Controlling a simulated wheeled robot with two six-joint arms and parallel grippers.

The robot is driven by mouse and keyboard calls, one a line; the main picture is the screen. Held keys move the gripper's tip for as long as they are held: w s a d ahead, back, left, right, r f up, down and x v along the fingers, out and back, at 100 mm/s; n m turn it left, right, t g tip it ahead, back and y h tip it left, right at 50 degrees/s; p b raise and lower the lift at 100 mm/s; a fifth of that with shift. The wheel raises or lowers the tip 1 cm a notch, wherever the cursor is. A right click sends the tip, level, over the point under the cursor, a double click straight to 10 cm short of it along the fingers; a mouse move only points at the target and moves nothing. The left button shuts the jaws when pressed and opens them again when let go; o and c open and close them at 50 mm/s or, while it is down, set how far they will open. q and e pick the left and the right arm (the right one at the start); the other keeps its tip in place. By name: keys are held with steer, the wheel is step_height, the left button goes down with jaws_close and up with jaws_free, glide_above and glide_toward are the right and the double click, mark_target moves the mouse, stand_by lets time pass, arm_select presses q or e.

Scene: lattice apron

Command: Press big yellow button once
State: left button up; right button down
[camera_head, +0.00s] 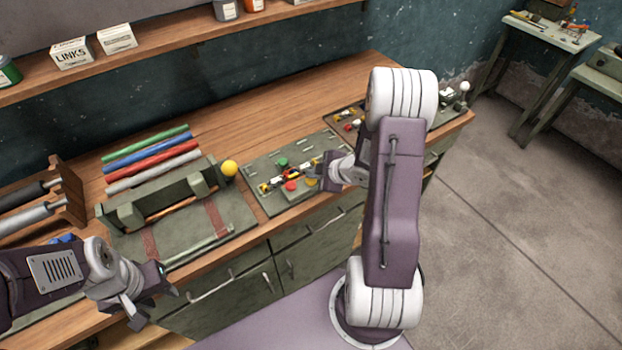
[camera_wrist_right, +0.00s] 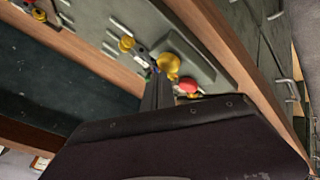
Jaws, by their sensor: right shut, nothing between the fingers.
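A big round yellow button (camera_wrist_right: 168,66) shows in the right wrist view, just beyond my right fingertips. It sits on a grey-green control panel, whose surface also shows in the head view (camera_head: 325,146). My right gripper (camera_wrist_right: 158,88) is shut and empty, with its fingers pointing at the panel close to the button; I cannot tell whether they touch it. In the head view my right gripper (camera_head: 322,181) is over the panel's right part, and my arm hides some of that side. My left gripper (camera_head: 152,293) is low at the bench's front left, away from the panel.
The panel also carries a red button (camera_head: 291,186) and a green button (camera_head: 282,162). A yellow ball knob (camera_head: 229,168) stands left of the panel, by a green clamp-like fixture (camera_head: 150,199). Coloured rods (camera_head: 150,153) lie behind it. Another panel (camera_head: 343,120) lies further right.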

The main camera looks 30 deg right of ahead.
mark_target(313, 180)
steer(key=shift+s+f+b, duration=0.1)
steer(key=shift+f+b, duration=0.75)
steer(key=shift+f, duration=0.15)
stand_by(0.5)
steer(key=shift+r, duration=0.1)
steer(key=shift+r+p, duration=1.3)
step_height(313, 180, up, 5)
steer(key=p, duration=0.4)
steer(key=shift+r+p, duration=0.1)
steer(key=shift+p, duration=0.3)
